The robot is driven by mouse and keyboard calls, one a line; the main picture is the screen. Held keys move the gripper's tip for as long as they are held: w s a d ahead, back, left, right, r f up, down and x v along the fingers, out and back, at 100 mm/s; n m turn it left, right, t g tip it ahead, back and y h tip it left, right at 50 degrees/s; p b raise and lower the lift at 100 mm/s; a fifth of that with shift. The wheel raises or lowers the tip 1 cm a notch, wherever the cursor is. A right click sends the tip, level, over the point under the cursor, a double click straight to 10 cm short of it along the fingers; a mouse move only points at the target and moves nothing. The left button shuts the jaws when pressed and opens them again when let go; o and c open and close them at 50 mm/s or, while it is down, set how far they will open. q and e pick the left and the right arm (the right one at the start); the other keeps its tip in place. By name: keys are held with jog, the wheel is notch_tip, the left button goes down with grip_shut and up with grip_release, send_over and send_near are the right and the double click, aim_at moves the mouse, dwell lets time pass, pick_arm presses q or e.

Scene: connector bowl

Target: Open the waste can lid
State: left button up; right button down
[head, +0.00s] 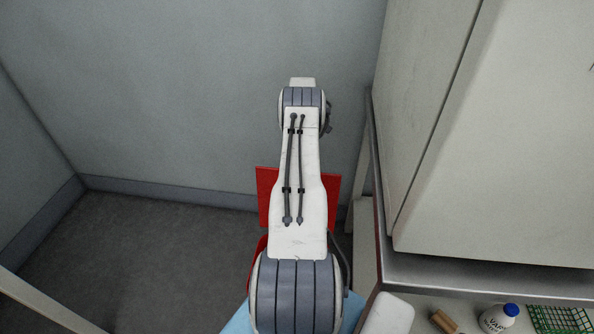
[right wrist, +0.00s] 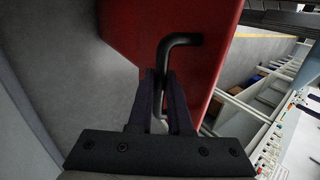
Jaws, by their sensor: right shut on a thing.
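The waste can's red lid (head: 265,190) shows on both sides of my arm in the head view and looks raised up steeply. In the right wrist view the red lid (right wrist: 200,70) fills the upper middle, with a bent black handle (right wrist: 181,39) on it. My right gripper (right wrist: 161,85) is shut on the handle's lower end. A sliver of the red can (head: 256,250) and light blue material (head: 240,321) show beside my arm; the rest of the can is hidden behind it. My left gripper is in neither view.
A metal-edged bench (head: 480,272) with a large pale cabinet (head: 500,130) stands close on the right. A blue-capped bottle (head: 498,318) and a green rack (head: 560,319) are on it. The grey floor (head: 150,260) on the left is clear up to the wall.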

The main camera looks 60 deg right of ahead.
jog(key=shift+w+d+f, duration=0.1)
jog(key=shift+w+f, duration=0.2)
jog(key=shift+w, duration=0.1)
jog(key=c, duration=0.8)
grip_release()
jog(key=shift+c, duration=0.2)
jog(key=r, duration=0.1)
jog(key=s+r, duration=0.1)
jog(key=r, duration=0.3)
jog(key=shift+s+d+p, duration=0.15)
jog(key=shift+d+p, duration=0.1)
jog(key=shift+p, duration=0.15)
jog(key=s+d+r, duration=0.2)
jog(key=s+r, duration=0.4)
jog(key=s, duration=0.4)
jog(key=shift+s+p, duration=0.15)
jog(key=shift+p, duration=0.2)
